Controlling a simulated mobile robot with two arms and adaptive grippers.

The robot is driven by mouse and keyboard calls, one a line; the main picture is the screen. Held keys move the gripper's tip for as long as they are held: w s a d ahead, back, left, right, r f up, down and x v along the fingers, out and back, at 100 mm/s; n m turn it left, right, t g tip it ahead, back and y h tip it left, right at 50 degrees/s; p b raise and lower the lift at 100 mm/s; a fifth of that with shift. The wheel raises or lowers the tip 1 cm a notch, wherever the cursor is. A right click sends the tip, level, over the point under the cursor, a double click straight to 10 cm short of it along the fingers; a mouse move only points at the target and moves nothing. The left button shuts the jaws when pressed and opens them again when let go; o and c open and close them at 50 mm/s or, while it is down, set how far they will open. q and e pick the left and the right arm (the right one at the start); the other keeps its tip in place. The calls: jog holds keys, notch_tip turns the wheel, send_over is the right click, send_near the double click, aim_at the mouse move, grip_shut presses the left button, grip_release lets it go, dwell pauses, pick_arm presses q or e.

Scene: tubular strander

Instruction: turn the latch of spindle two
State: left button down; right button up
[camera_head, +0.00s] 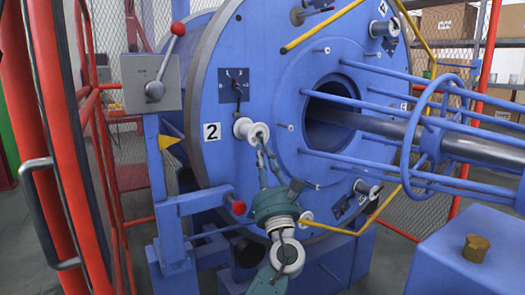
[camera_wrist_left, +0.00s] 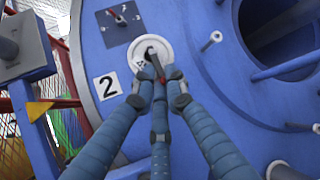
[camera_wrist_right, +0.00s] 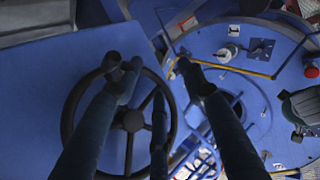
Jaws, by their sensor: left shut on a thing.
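The number 2 plate (camera_head: 211,132) marks spindle two on the blue round face. My left gripper (camera_head: 263,140) reaches up from below. In the left wrist view its fingertips (camera_wrist_left: 158,80) close together around the latch's lower part, hiding some of it. My right gripper (camera_wrist_right: 158,80) shows only in the right wrist view. Its fingers are spread, with nothing between them.
A dial plate (camera_head: 233,85) with a pointer is above spindle two. Blue rods (camera_head: 380,95) and a ring (camera_head: 415,130) stick out at the right. A lever box (camera_head: 151,84) stands left. A dark handwheel (camera_wrist_right: 70,118) lies beyond my right fingers.

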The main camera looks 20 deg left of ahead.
pick_arm(q)
jog(key=shift+d+r+p, duration=0.2)
jog(key=shift+d+p, duration=0.1)
jog(key=shift+p, duration=0.55)
pick_arm(e)
jog(key=s+d+f+g+h+p, duration=0.2)
jog(key=s+d+f+g+p, duration=0.25)
jog(key=s+f+g, duration=0.7)
pick_arm(q)
jog(key=g+p, duration=0.1)
jog(key=n+g+p, duration=0.1)
jog(key=p, duration=0.1)
jog(key=g+h+p, duration=0.1)
jog(key=p, duration=0.1)
jog(key=shift+s+d+r, duration=0.25)
jog(key=shift+s+d, duration=0.05)
jog(key=shift+d, duration=0.1)
pick_arm(e)
jog(key=s+f, duration=0.4)
jog(key=f, duration=0.6)
jog(key=s+d+f, duration=0.1)
jog(key=s+f, duration=0.3)
jog(key=f, duration=0.5)
jog(key=shift+s+d+f+h, duration=0.2)
jog(key=shift+d+f+h, duration=0.1)
jog(key=shift+f, duration=0.05)
